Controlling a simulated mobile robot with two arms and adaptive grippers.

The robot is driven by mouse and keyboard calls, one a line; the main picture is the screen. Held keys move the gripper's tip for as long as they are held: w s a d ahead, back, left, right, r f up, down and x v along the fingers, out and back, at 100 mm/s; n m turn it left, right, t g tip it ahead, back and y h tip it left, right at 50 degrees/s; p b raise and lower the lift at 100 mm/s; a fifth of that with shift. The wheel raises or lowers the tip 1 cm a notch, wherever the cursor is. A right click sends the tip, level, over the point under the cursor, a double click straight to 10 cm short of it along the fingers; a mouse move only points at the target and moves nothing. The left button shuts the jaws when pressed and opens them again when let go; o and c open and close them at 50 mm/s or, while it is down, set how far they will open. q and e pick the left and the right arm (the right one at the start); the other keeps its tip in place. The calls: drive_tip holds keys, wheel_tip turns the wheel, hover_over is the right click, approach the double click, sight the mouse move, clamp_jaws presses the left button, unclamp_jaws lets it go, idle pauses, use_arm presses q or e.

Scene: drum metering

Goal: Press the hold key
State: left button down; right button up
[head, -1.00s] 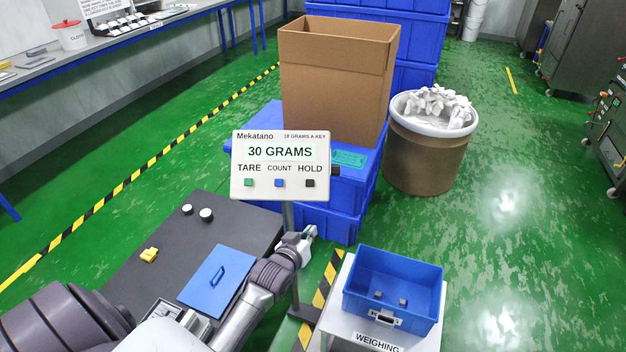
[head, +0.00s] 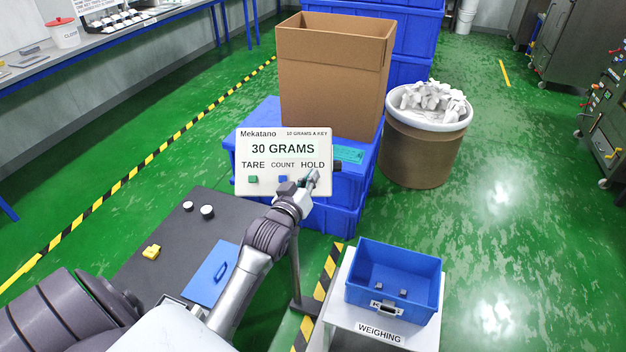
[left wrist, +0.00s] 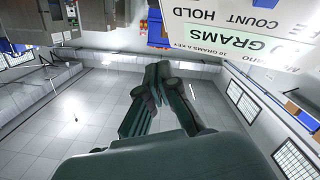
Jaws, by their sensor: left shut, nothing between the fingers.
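The white indicator panel (head: 284,150) reads "30 GRAMS", with the labels TARE, COUNT and HOLD below. A green key (head: 253,179) is under TARE and a blue key (head: 283,179) is under COUNT. My left gripper (head: 312,178) is shut and empty, its fingertips in front of the spot under HOLD. It hides the dark hold key; I cannot tell whether it touches. In the left wrist view the shut fingers (left wrist: 160,75) show below and left of the upside-down panel (left wrist: 245,30). My right gripper is not in view.
A blue bin (head: 395,308) stands on the weighing stand at lower right. Blue crates and a cardboard box (head: 335,85) are behind the panel. Green floor is free at right.

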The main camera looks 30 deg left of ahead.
use_arm(q)
drive_tip(key=w+a+f+b, duration=0.3)
drive_tip(key=w+f+b, duration=0.2)
drive_tip(key=f+b, duration=0.1)
drive_tip(key=shift+a+b, duration=0.15)
drive_tip(key=shift+b, duration=0.3)
drive_tip(key=shift+f, duration=0.1)
idle(1.1)
drive_tip(key=shift+w+a+f, duration=0.2)
drive_tip(key=shift+w+f, duration=0.05)
drive_tip(key=shift+w, duration=0.05)
drive_tip(key=shift+w+a+f, duration=0.15)
drive_tip(key=shift+w+f, duration=0.05)
drive_tip(key=shift+f, duration=0.05)
idle(0.7)
idle(0.3)
drive_tip(key=shift+s+d+r+p, duration=0.35)
drive_tip(key=shift+s+r+p, duration=0.2)
drive_tip(key=shift+p, duration=0.15)
